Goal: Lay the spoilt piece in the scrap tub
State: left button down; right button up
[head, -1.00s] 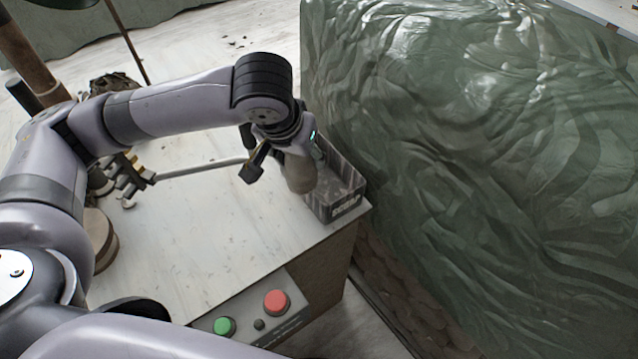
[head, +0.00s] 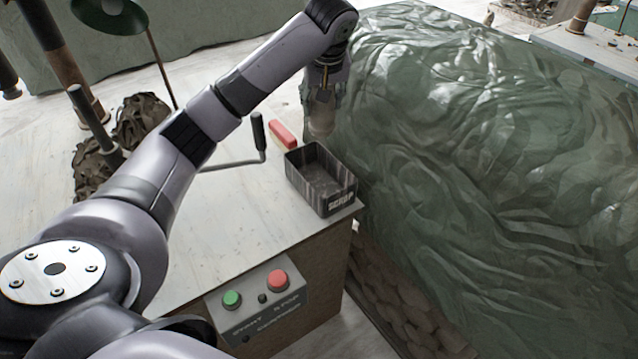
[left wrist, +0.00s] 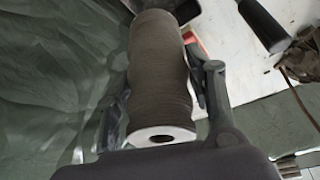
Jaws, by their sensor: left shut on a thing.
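The scrap tub (head: 338,205) is a dark open box labelled SCRAP at the bench's right corner. Its visible inside looks empty. My right gripper is out of view.
A red block-like object (head: 283,134) lies just behind the tub. A crank with a dark handle (head: 258,131) stands left of it. A control box with green and red buttons (head: 262,298) is on the bench front. A green draped sheet (head: 470,150) rises at right.

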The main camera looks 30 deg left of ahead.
aim_at(319, 121)
pick_arm(q)
jog(key=shift+s+a+f, duration=0.1)
jog(key=shift+a+f, duration=0.25)
jog(key=shift+f, duration=0.45)
notch_tip(319, 121, down, 4)
jog(key=shift+f+p, duration=0.2)
jog(key=shift+p, duration=0.2)
notch_tip(319, 121, down, 14)
jog(key=shift+r+p, duration=0.1)
jog(key=shift+p, duration=0.7)
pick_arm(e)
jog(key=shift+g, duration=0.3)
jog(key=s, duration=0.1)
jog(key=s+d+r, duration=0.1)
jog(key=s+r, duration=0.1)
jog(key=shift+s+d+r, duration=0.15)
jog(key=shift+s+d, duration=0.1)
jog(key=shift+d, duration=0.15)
pick_arm(q)
jog(key=c, duration=1)
grip_release()
jog(key=shift+f, duration=0.2)
jog(key=shift+c, duration=0.2)
